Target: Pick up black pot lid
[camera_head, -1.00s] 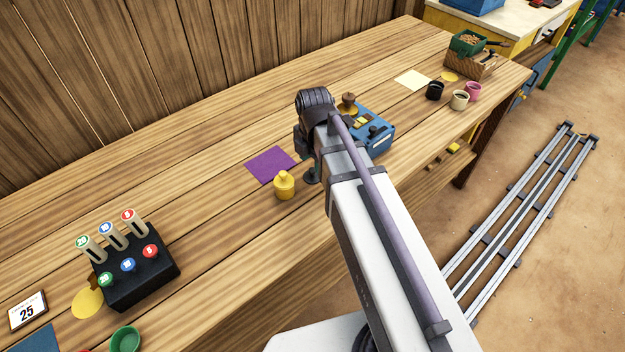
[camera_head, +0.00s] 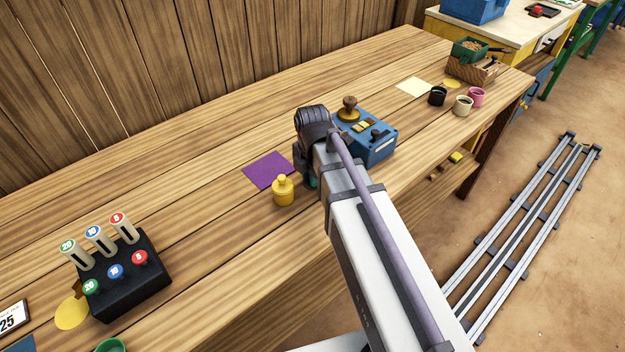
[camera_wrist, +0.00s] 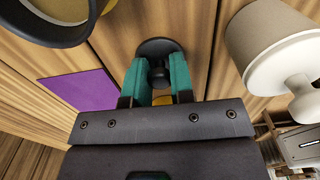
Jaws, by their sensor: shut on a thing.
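The black pot lid (camera_wrist: 160,46) shows in the wrist view as a dark round disc with a black knob (camera_wrist: 158,74). The teal fingers of my gripper (camera_wrist: 158,85) are shut on this knob, one on each side. In the head view my gripper (camera_head: 311,181) is mostly hidden behind my wrist, with a bit of teal showing, just right of the purple mat (camera_head: 268,171). I cannot make out the lid there, nor tell whether it touches the table.
A yellow knobbed weight (camera_head: 283,192) stands close by on the left. A blue device (camera_head: 376,147) stands behind my wrist. A black token box (camera_head: 130,277) is at front left; cups (camera_head: 437,96) are far right. In the wrist view a large cream knobbed object (camera_wrist: 272,50) is close.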

